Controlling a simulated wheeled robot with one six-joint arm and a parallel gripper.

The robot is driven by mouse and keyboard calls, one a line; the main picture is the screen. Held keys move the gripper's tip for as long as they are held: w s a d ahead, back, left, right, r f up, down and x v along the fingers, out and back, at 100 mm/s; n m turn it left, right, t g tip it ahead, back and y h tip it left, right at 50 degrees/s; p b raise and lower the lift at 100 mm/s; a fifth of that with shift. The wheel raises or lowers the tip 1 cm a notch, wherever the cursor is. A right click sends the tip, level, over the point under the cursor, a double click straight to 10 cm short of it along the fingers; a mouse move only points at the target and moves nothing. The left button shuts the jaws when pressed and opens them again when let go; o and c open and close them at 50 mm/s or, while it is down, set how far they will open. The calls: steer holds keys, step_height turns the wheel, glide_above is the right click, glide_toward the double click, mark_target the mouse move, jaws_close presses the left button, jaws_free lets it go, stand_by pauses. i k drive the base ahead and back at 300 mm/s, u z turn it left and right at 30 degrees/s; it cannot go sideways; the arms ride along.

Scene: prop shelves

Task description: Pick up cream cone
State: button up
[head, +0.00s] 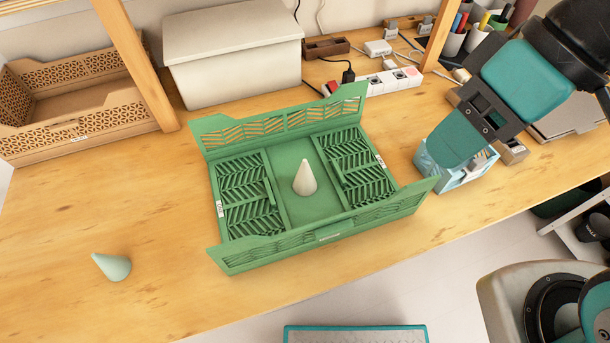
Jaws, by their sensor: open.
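The cream cone (305,178) stands upright on the solid middle panel of a green crate (290,205). A pale green cone (112,265) lies tilted on its side on the wooden table, left of the crate. My gripper (456,142) is at the right, seen from behind and above, over the table's right part. It is open and well apart from the cream cone. Its fingertips are partly hidden.
A light blue box (458,175) is beneath and beside my gripper. A wooden crate (80,128) is at the back left, and a lidded white box (232,60) stands behind the green crate. A power strip (380,82) lies behind. The table's left front is mostly clear.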

mark_target(304, 184)
steer(key=z, duration=2)
steer(key=k, duration=1.5)
steer(key=u, duration=1.85)
steer(key=i, duration=0.5)
steer(key=u, duration=0.15)
